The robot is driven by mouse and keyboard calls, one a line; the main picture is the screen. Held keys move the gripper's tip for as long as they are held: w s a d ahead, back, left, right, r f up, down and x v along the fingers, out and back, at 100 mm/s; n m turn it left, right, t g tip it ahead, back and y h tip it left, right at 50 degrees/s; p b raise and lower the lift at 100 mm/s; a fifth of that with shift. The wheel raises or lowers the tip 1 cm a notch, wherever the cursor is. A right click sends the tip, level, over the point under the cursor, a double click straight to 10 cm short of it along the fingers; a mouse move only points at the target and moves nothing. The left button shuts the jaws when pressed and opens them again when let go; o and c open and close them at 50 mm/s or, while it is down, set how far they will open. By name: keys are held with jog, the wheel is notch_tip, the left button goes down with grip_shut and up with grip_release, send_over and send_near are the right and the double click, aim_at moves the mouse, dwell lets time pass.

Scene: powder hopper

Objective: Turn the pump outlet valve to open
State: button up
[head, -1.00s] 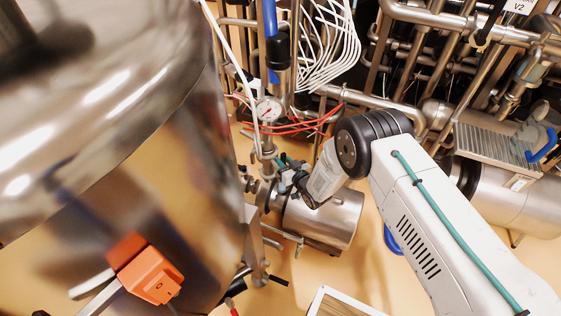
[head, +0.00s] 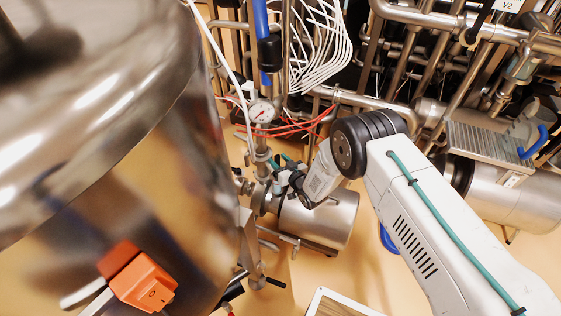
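The pump is a shiny steel cylinder (head: 325,220) lying low in the middle of the head view. A vertical steel pipe with a round gauge (head: 262,111) rises at its left end. My gripper (head: 280,181) is small and dark, at the end of my white arm, beside this pipe and above the pump's left end. A teal part (head: 288,160) shows right behind it; I cannot tell whether it is the outlet valve's handle. The valve itself is not clearly seen among the fittings and my gripper. The fingers are too small to tell whether they are open or touching anything.
A large polished steel vessel (head: 130,110) fills the left side, with an orange box (head: 145,282) in front of it. White hoses (head: 325,45) and red cables (head: 300,127) hang near the pipe. Dense steel piping (head: 440,70) and another steel cylinder (head: 510,195) stand at right.

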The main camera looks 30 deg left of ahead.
jog(key=shift+d, duration=0.1)
jog(key=v, duration=0.7)
jog(key=shift+s+d, duration=0.15)
jog(key=shift+d, duration=0.15)
